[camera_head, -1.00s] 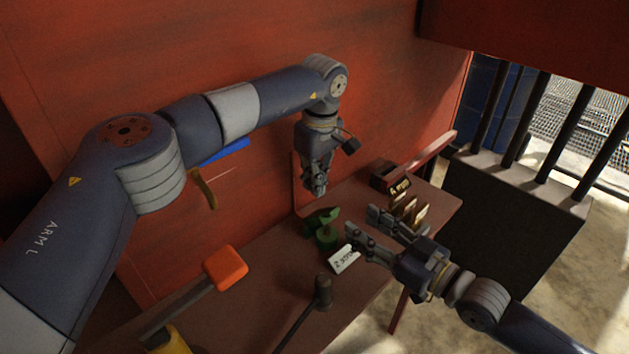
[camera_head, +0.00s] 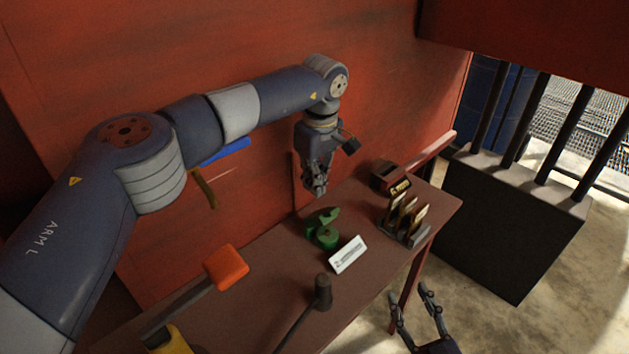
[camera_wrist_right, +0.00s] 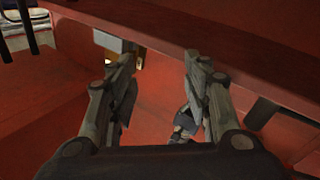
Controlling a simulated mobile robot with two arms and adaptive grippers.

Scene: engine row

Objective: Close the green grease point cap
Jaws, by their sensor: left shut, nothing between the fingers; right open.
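The green grease point (camera_head: 327,240) stands on the brown-red table near the wall. Its green cap (camera_head: 322,217) appears raised at the back, with the round green body in front of it; the exact cap angle is hard to tell. My left gripper (camera_head: 316,189) is shut and empty, pointing down just above and behind the green part, apart from it. My right gripper (camera_head: 410,293) is open and empty, off the table's front edge at lower right. Its open fingers also show in the right wrist view (camera_wrist_right: 160,62), facing the red table edge.
A white card (camera_head: 347,254) lies beside the green part. A rack with brass-coloured plates (camera_head: 405,218) and a dark red box (camera_head: 386,175) stand to the right. A barred dark block (camera_head: 515,225) stands beyond the table.

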